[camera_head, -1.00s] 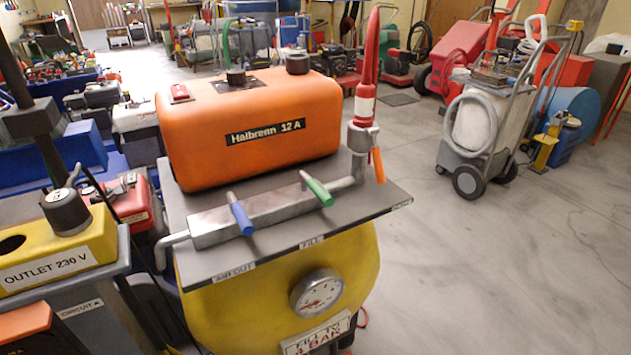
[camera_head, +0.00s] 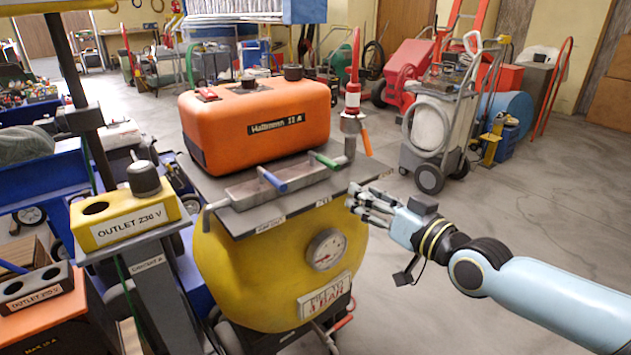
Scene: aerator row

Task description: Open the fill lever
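The green lever (camera_head: 325,160) sits on the grey metal manifold (camera_head: 250,188) on top of the yellow tank (camera_head: 235,260). A small label (camera_head: 323,202) on the plate edge in front of it is hard to read now; it read FILL earlier. A blue lever (camera_head: 272,181) is to its left, and an orange lever (camera_head: 367,141) hangs at the pipe on the right. Both manifold levers slant toward the front right. My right gripper (camera_head: 356,202) is open and empty, its fingers pointing left beside the plate's right front edge, apart from the levers. My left gripper is not in view.
An orange compressor (camera_head: 257,125) stands behind the manifold. A round gauge (camera_head: 325,250) is on the yellow tank's front. A yellow outlet box (camera_head: 125,217) is at the left. A grey hand cart (camera_head: 434,130) stands at the right rear. Floor at the right is clear.

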